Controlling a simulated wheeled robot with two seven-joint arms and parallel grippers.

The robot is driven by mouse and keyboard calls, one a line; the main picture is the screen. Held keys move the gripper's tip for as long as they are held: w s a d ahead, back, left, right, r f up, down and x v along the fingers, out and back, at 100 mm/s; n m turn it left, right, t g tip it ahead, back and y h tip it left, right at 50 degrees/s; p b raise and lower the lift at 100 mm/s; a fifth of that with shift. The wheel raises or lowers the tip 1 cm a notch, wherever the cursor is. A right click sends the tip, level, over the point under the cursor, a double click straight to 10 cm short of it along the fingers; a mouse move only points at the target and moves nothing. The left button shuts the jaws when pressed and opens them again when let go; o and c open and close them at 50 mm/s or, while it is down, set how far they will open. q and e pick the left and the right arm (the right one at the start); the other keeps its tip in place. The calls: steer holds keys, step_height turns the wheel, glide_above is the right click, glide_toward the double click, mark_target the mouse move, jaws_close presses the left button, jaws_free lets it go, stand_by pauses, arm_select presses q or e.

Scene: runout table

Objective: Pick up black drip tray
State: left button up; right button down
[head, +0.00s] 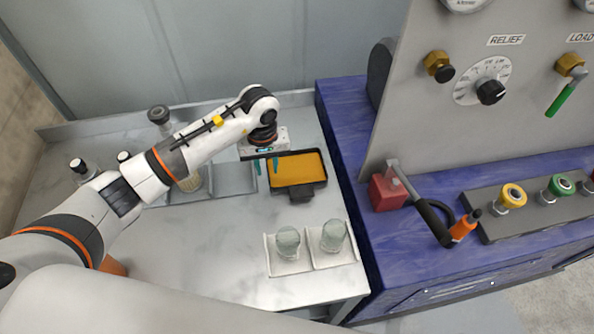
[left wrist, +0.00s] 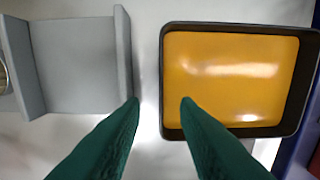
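The black drip tray (head: 301,196) lies flat on the grey table and holds an orange liquid or filling. It shows large in the left wrist view (left wrist: 308,85), where its lower left corner is near my fingers. My left gripper (head: 266,167) is open and empty, with green fingers pointing down at the tray's left side. In the left wrist view the fingertips (left wrist: 159,103) appear on either side of the tray's left wall. I cannot tell how far above the rim they are. My right gripper is not in view.
A grey open holder (head: 234,179) stands just left of the tray. A white two-bay holder (head: 290,266) with two greyish cups stands in front. The blue bench (head: 345,130) with the control panel rises close on the right.

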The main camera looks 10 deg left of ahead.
arm_select(q)
steer(key=shift+w+f+p, duration=0.1)
steer(key=shift+f+p, duration=0.35)
steer(key=shift+f, duration=1.35)
jaws_close()
